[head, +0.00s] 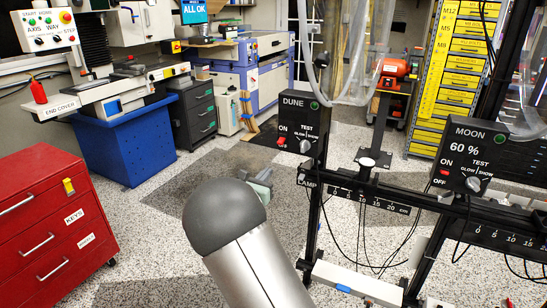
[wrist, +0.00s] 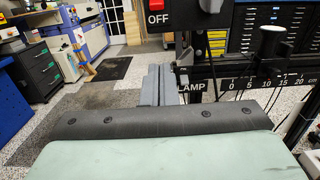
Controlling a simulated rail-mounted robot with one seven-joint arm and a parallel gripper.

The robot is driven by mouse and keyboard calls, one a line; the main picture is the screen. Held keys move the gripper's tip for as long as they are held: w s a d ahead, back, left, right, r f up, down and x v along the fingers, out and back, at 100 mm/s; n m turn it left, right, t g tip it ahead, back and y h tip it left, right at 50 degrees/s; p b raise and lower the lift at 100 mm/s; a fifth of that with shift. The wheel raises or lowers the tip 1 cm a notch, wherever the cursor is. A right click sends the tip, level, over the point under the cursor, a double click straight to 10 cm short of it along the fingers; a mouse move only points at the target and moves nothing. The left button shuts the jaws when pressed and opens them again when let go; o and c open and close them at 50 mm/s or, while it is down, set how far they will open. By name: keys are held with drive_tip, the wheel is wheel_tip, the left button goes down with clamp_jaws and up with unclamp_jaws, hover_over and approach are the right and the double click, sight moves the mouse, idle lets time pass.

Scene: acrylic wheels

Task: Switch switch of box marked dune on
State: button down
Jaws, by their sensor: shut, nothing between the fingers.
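The box marked DUNE (head: 298,112) hangs on a dark frame in the middle of the head view. Its red switch (head: 281,141) sits between the ON and OFF labels, left of a round knob (head: 305,146); I cannot tell which way it is set. In the wrist view only the box's lower part (wrist: 180,18) shows, with the red switch (wrist: 157,4) at the top edge above OFF. My gripper (wrist: 159,75) is shut and empty, below the box and apart from the switch. In the head view my gripper (head: 264,178) is partly hidden behind my arm.
A similar box marked MOON (head: 480,135) hangs to the right, reading 60 %. A rail with a cm scale (head: 375,197) runs below the boxes, with cables hanging beneath. A red drawer cabinet (head: 45,225) stands at left. The floor between is clear.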

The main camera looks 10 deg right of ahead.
sight(283, 146)
drive_tip(key=w+d+r, duration=0.1)
drive_tip(key=w, duration=0.1)
drive_tip(key=w+d+r, duration=0.1)
drive_tip(key=w+d, duration=0.1)
drive_tip(key=w+d+r, duration=0.1)
drive_tip(key=w+d, duration=0.1)
drive_tip(key=w, duration=0.1)
drive_tip(key=shift+r, duration=0.3)
drive_tip(key=shift+s+a+r, duration=0.1)
drive_tip(key=shift+s+r, duration=0.05)
drive_tip(key=shift+r, duration=0.2)
